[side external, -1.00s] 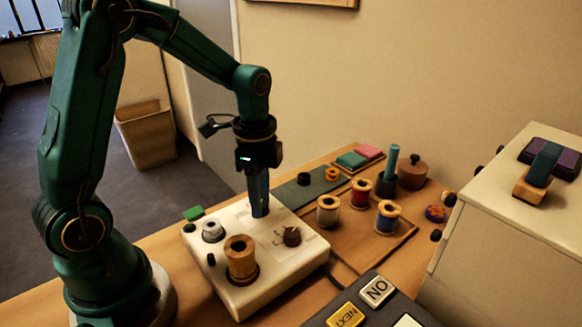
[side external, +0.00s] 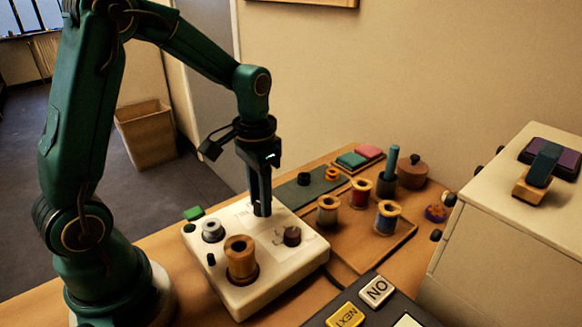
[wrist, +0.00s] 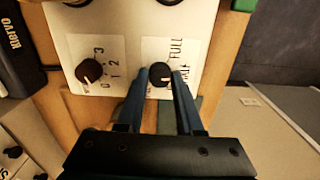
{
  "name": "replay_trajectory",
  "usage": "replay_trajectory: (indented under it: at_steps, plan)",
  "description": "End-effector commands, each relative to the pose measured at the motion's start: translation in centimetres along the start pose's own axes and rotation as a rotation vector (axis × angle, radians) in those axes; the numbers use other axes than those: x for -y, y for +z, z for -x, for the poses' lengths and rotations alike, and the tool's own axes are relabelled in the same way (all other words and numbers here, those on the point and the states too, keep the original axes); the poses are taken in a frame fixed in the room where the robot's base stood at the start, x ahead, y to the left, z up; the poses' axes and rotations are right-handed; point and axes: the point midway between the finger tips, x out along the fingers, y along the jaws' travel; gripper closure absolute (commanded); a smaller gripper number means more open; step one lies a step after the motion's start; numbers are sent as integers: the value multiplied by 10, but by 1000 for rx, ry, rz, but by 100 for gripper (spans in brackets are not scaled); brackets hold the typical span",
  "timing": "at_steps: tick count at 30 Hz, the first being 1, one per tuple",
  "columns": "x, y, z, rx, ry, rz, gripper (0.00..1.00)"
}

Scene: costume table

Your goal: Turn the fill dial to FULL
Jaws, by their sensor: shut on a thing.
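The fill dial (wrist: 159,74) is a round black knob with a white mark, on a white label (wrist: 180,49). The label reads FULL at its upper right and HALF beside the knob. The mark appears to point right, towards HALF. My gripper (wrist: 160,76) is shut on the dial, one blue finger on each side. In the side view my gripper (side external: 262,213) points straight down at the back of the white panel (side external: 262,298). There the fingers hide the dial.
A second dark dial (side external: 292,236), numbered in the wrist view (wrist: 88,71), is close by. A wooden spool (side external: 241,260) and a grey knob (side external: 212,231) stand on the panel. Thread spools (side external: 328,211) stand to the right. A console (side external: 348,311) is in front.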

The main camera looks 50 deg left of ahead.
Motion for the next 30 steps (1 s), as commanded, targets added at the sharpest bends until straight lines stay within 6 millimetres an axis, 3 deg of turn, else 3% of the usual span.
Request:
replay_trajectory:
  at_steps: [18,30]
  plan:
    - [0,-1,0,-5,2,582,100]
    - [0,-1,0,-5,2,863,100]
